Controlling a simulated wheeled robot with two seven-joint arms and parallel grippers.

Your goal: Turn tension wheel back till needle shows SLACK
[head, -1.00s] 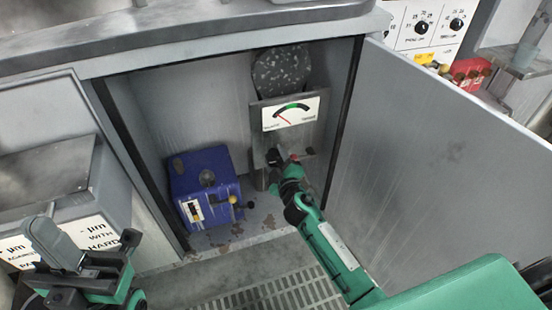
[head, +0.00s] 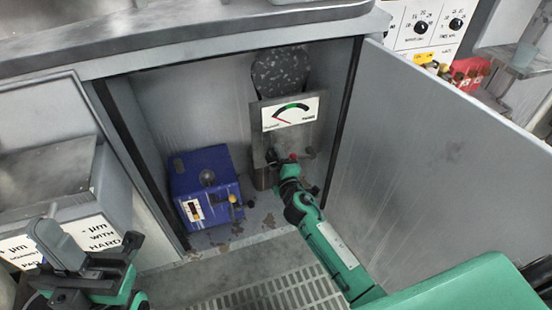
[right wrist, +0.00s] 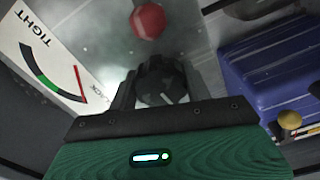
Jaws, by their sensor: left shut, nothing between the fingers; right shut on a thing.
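The tension gauge (head: 291,114) is a white dial on a grey metal bracket inside the open cabinet. In the right wrist view the dial (right wrist: 42,65) reads TIGHT at one end and, partly covered, letters ending in CK at the other. Its red needle (right wrist: 79,84) lies near that CK end. The tension wheel (right wrist: 163,82) is a dark round knob below the gauge. My right gripper (head: 281,163) is shut on it, one finger on each side. My left gripper (head: 76,264) is shut and empty at the lower left, outside the cabinet.
A red ball knob (right wrist: 148,20) is close to my right fingers. A blue box (head: 205,185) with a yellow knob stands left of the bracket. A dark speckled disc (head: 281,78) is above the gauge. The open door (head: 430,165) bounds the right side.

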